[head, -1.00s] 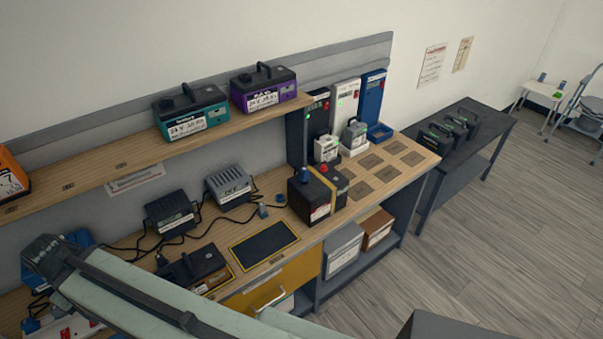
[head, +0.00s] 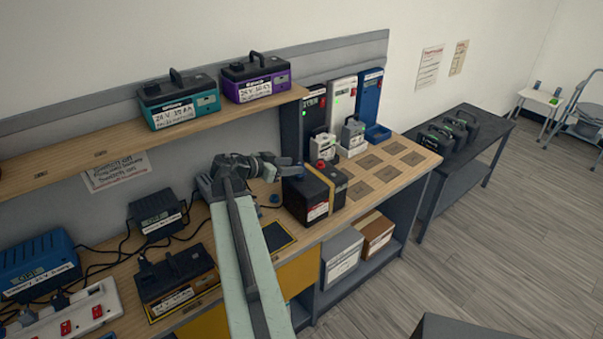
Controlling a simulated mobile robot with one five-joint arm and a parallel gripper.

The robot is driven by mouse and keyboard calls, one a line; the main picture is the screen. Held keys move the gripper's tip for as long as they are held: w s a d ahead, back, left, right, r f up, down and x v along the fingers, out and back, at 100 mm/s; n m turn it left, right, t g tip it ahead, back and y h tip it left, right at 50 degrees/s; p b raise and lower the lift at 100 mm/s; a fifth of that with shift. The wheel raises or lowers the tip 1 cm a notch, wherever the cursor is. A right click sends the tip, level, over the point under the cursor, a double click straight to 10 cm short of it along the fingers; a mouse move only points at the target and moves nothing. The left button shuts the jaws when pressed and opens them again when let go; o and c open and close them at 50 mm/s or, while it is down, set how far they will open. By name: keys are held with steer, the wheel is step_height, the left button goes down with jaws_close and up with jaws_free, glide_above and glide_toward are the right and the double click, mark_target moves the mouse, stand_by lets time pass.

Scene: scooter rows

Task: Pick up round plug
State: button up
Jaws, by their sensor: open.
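A small blue round plug (head: 274,198) lies on the wooden bench top, just left of a black battery with a yellow strap (head: 313,196). My gripper (head: 281,165) is open, above the bench and above the plug in the picture, close to the strapped battery's upper left. Nothing shows between its jaws, though the fingertips are small and dark here. I cannot tell its exact height over the bench. My arm hides part of the bench, including the left part of the dark yellow-edged mat (head: 278,237).
Chargers with black cables (head: 155,213) and a power strip (head: 68,316) crowd the bench's left. A shelf (head: 100,157) with teal and purple batteries runs above. Dark, white and blue upright units stand behind the strapped battery. Marked squares (head: 387,173) on the right are bare.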

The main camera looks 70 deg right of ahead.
mark_target(307, 176)
steer(key=shift+b+x, duration=0.35)
steer(key=shift+x, duration=0.8)
steer(key=b+x, duration=0.1)
steer(key=x, duration=0.1)
steer(key=b+x, duration=0.1)
steer(key=x, duration=0.1)
steer(key=shift+s+f, duration=0.25)
steer(key=shift+f, duration=0.2)
steer(key=shift+s+d, duration=0.15)
steer(key=shift+d, duration=0.1)
jaws_close()
